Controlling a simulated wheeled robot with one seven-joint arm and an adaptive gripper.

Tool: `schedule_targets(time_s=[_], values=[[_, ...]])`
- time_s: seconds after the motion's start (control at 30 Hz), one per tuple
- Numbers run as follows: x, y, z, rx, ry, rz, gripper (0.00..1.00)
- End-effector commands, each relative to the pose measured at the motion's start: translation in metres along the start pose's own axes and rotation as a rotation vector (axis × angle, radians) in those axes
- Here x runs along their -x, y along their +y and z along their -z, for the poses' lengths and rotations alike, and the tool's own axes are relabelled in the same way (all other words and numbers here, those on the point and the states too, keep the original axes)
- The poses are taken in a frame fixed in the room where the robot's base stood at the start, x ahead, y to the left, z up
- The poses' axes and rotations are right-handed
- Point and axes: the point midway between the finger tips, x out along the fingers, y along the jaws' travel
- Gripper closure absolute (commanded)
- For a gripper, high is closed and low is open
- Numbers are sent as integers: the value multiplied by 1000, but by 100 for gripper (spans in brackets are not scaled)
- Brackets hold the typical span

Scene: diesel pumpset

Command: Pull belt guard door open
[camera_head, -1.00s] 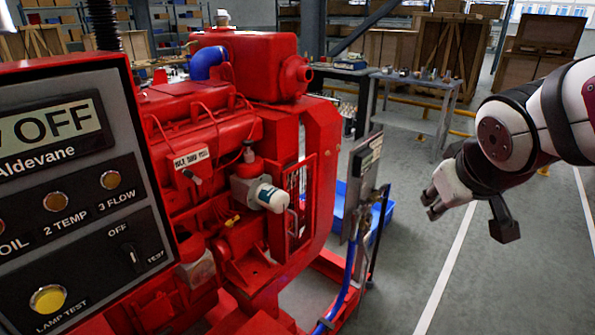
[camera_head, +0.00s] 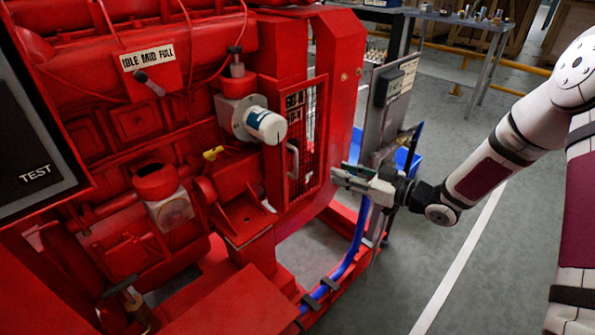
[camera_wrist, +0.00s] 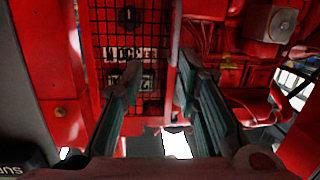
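The belt guard door (camera_head: 318,120) is a red framed panel with dark mesh, on the right end of the red engine. It looks closed. A pale upright handle (camera_head: 292,161) sits on its left side. My gripper (camera_head: 343,178) is to the right of the door and handle, apart from the handle. In the wrist view my gripper (camera_wrist: 158,80) is open, with nothing between its fingers.
A grey upright panel box (camera_head: 388,105) stands close behind my gripper. A blue hose (camera_head: 352,255) runs below it along the red base frame (camera_head: 330,285). A white filter (camera_head: 264,125) sticks out left of the door.

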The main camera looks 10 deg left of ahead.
Motion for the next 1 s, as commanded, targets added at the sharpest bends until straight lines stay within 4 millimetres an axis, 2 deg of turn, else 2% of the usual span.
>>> schedule_targets(time_s=[0.03,0.1,0.27,0.37,0.8,1.0], values=[[-2,-5,-12,-20,41,23,71],[-3,-10,-16,-37,84,48,71],[-7,-16,-18,-52,128,72,71],[-16,-18,-16,-51,131,75,71],[-98,-23,-6,-49,128,74,71],[-126,-25,-2,-51,127,72,71]])
